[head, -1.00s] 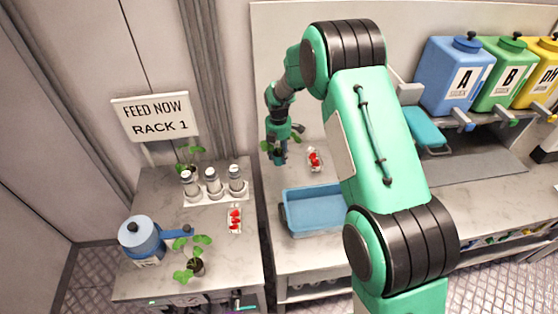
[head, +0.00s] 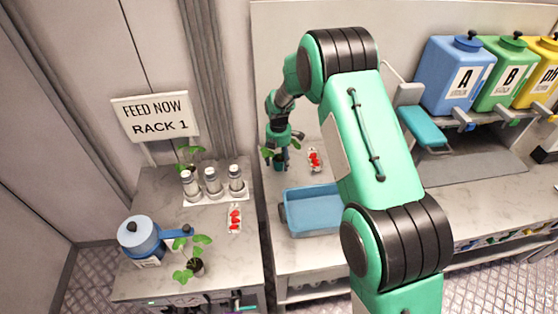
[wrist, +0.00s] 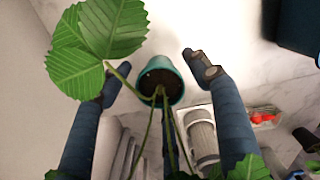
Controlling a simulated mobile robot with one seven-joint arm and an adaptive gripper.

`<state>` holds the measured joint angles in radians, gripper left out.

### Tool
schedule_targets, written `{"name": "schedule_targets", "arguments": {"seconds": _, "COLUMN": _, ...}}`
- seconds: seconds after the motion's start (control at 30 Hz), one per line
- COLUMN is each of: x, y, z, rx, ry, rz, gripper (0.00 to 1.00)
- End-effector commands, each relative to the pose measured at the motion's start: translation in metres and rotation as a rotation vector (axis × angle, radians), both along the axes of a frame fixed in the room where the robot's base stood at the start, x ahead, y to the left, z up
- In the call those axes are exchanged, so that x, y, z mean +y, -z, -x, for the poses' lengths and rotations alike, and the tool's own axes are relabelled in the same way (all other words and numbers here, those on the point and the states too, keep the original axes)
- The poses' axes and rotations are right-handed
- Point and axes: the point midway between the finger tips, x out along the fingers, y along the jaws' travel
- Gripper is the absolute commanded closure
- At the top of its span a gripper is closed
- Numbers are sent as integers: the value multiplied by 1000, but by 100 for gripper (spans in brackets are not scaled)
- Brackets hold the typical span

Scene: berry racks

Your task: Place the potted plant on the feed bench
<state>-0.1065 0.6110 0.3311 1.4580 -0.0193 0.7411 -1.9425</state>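The potted plant has a teal pot (wrist: 172,97) with dark soil, long stems and broad leaves (wrist: 105,28). In the wrist view the pot shows between the fingertips of my gripper (wrist: 152,70), with a gap on each side. The fingers are spread and the leaves reach up close to the camera. In the head view my gripper (head: 281,164) is low over the right-hand bench, with leaves (head: 267,152) beside it; the pot is mostly hidden there. I cannot tell whether the pot touches the surface. The sign reading FEED NOW RACK 1 (head: 155,119) stands behind the left bench (head: 150,190).
A blue tray (head: 312,228) lies in front of my gripper, and a strawberry punnet (head: 314,160) is just right. The left bench holds bottles in a white rack (head: 213,183), another punnet (head: 234,219), a blue watering can (head: 139,238) and two other plants, one in front (head: 196,267).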

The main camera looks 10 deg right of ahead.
Motion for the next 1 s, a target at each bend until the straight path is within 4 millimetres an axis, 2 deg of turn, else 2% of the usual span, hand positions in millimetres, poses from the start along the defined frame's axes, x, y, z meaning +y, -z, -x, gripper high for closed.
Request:
{"name": "schedule_targets", "arguments": {"seconds": 0.27, "x": 0, "y": -2, "z": 0, "rx": 0, "ry": 0, "rz": 0, "gripper": 38}}
{"name": "schedule_targets", "arguments": {"seconds": 0.47, "x": 0, "y": -14, "z": -1, "rx": -1, "ry": 0, "rz": 0, "gripper": 38}}
{"name": "schedule_targets", "arguments": {"seconds": 0.67, "x": 1, "y": -40, "z": -1, "rx": -3, "ry": 0, "rz": -1, "gripper": 38}}
{"name": "schedule_targets", "arguments": {"seconds": 1.0, "x": 1, "y": -96, "z": 0, "rx": -2, "ry": 0, "rz": 0, "gripper": 38}}
